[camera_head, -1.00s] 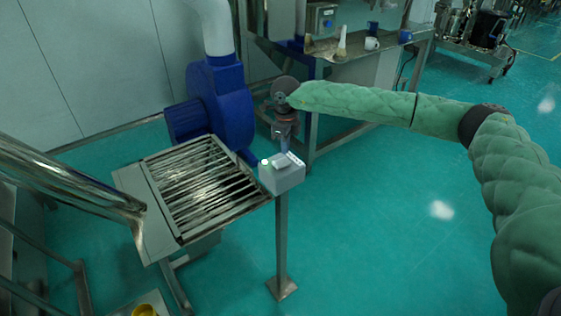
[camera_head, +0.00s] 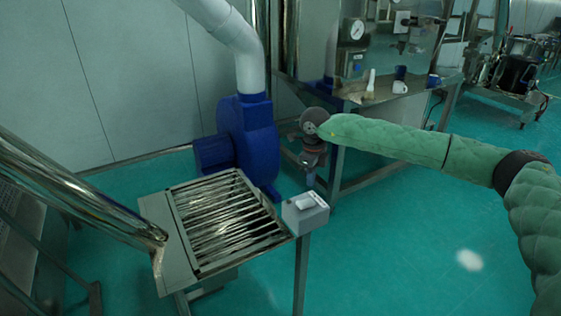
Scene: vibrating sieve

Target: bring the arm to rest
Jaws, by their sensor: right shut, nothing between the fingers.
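My right arm, in a green padded sleeve, comes in from the right. My right gripper (camera_head: 309,182) points down just behind and above the small grey control box (camera_head: 306,216). It is shut and holds nothing; its tips are small in the view, and it looks apart from the box. The box has a white switch on its top and stands on a metal post. My left gripper is not in view.
The slatted metal sieve tray (camera_head: 225,222) is left of the box. A blue blower (camera_head: 250,140) stands behind it. A shiny metal pipe (camera_head: 75,190) crosses the left. A steel bench (camera_head: 385,95) with mugs is behind my arm. Green floor is open at right.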

